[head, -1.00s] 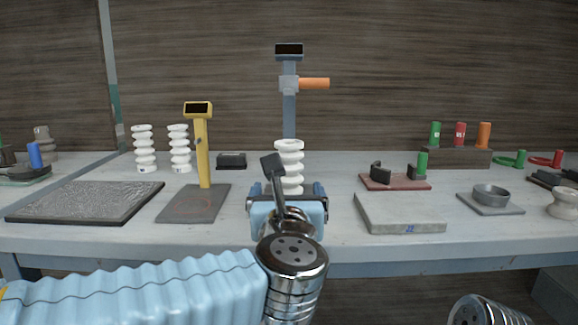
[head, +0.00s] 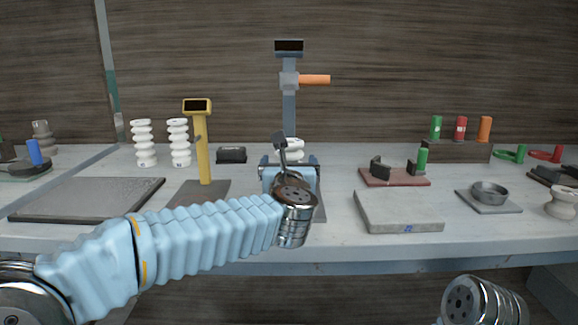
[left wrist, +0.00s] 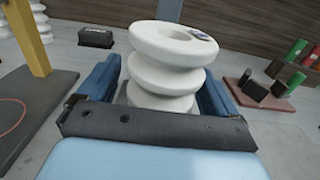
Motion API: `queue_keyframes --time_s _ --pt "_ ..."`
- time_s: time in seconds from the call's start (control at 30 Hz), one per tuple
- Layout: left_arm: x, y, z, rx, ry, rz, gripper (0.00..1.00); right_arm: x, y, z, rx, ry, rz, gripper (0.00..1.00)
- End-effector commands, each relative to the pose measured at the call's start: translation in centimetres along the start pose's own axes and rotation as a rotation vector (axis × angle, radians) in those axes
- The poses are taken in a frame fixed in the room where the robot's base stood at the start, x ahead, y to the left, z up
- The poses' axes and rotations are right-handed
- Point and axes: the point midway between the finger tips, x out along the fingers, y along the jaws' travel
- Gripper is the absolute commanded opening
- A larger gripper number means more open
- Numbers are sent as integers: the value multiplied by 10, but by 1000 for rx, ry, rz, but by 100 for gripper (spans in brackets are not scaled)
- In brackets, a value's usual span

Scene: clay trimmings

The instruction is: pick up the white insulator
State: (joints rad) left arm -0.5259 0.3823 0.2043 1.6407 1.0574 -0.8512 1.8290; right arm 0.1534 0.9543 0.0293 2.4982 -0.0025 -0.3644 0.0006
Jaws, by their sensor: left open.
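The white ribbed insulator (head: 287,147) stands on the table in front of the grey-blue post. In the head view only its top shows above my left gripper (head: 289,162). In the left wrist view the insulator (left wrist: 168,60) stands between the two blue fingers of my left gripper (left wrist: 160,95), which are open on either side of it. Its lower part is hidden behind the gripper's dark front edge. I cannot tell whether either finger touches it.
Two similar white insulators (head: 143,143) stand at the left, beside a yellow post (head: 203,150). A grey-blue post with an orange handle (head: 314,80) rises behind my left gripper. A grey slab (head: 398,212) and a reddish plate (head: 394,178) lie to the right.

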Motion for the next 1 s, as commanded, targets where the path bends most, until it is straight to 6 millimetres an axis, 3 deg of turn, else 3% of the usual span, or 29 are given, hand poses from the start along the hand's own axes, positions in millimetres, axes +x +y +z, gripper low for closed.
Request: queue_keyframes --time_s 0.27,0.8,1.0 --pt "5 0 0 0 -1 -1 93 -1 0 0 0 0 0 96" --pt "4 0 2 0 -3 -1 12 -1 0 0 0 0 0 96" --pt "4 0 2 0 -3 -1 12 -1 0 0 0 0 0 96"
